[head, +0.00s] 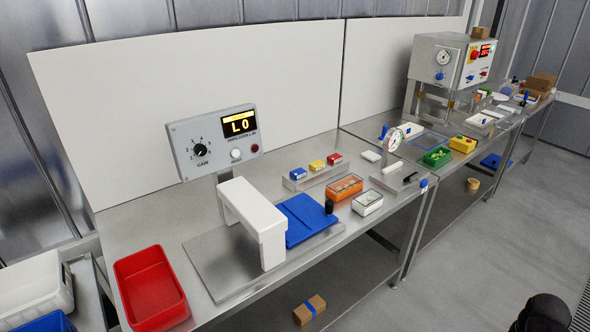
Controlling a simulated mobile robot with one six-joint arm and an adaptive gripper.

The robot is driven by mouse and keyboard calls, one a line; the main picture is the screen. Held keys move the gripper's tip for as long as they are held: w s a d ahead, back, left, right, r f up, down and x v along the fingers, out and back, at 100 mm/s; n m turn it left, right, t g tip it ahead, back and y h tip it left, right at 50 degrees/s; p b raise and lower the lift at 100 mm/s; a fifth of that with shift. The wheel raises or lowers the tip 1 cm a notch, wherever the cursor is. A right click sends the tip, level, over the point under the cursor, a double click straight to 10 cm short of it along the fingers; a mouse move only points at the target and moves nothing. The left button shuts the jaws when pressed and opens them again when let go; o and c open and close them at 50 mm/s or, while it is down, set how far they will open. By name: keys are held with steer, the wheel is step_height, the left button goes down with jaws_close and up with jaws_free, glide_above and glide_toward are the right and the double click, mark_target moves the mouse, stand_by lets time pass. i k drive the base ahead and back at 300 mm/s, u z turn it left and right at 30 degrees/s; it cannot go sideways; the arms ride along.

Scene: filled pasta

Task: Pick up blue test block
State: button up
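A small blue block (298,174) with a white label sits at the left end of a low metal holder (322,176) on the steel bench. A yellow block (317,165) and a red block (334,159) stand in the same row to its right. The blue block's top and front are visible and nothing covers it. My gripper is not visible in the head view. A dark rounded shape at the bottom right may be part of my arm, and no fingers show on it.
A white arch (253,215) and blue plate (304,218) stand in front of the holder. A red tray (150,287) is at left. The floor (470,240) in front is clear.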

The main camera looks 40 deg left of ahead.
mark_target(296, 175)
steer(key=u, duration=0.4)
steer(key=i, duration=0.85)
steer(key=u, duration=0.65)
steer(key=i, duration=0.7)
steer(key=u, duration=0.25)
